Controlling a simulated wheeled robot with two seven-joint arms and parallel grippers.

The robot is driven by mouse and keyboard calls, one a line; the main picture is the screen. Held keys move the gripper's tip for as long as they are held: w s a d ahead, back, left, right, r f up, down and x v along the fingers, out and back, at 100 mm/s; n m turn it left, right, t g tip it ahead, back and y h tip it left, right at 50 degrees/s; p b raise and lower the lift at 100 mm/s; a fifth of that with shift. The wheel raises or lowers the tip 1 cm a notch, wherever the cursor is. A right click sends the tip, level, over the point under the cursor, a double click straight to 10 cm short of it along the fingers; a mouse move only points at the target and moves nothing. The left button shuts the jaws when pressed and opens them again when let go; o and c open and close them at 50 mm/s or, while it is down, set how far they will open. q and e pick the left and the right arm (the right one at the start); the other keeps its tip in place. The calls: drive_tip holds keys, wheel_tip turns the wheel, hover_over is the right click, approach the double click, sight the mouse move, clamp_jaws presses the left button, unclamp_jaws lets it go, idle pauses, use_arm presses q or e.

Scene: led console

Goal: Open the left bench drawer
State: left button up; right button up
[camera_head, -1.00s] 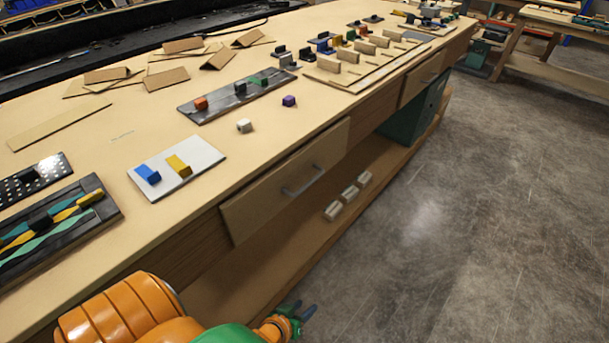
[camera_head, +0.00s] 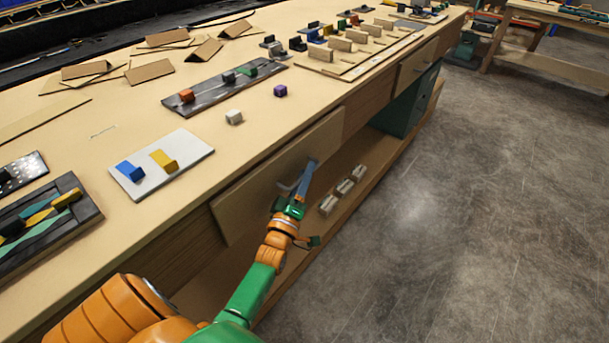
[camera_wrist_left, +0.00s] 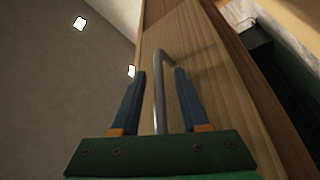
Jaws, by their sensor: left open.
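The left bench drawer (camera_head: 250,195) is the nearer wooden drawer front on the bench side, with a grey bar handle (camera_head: 284,187). I cannot tell whether its front stands out from the bench. My left gripper (camera_head: 308,170) is at the handle, its blue fingers reaching toward the drawer front and partly hiding the bar. In the left wrist view the handle (camera_wrist_left: 159,95) runs between the two open fingers (camera_wrist_left: 160,75), with a gap visible on each side. The wooden drawer front (camera_wrist_left: 215,80) lies close behind it. My right gripper is not in view.
A second drawer (camera_head: 414,64) with its own handle is farther along the bench. Several pale blocks (camera_head: 343,190) rest on the lower shelf beside my left gripper. A white board (camera_head: 190,172) with blue and yellow blocks lies on the benchtop. The floor at right is clear.

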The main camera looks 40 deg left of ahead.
use_arm(q)
clamp_jaws()
idle(1.4)
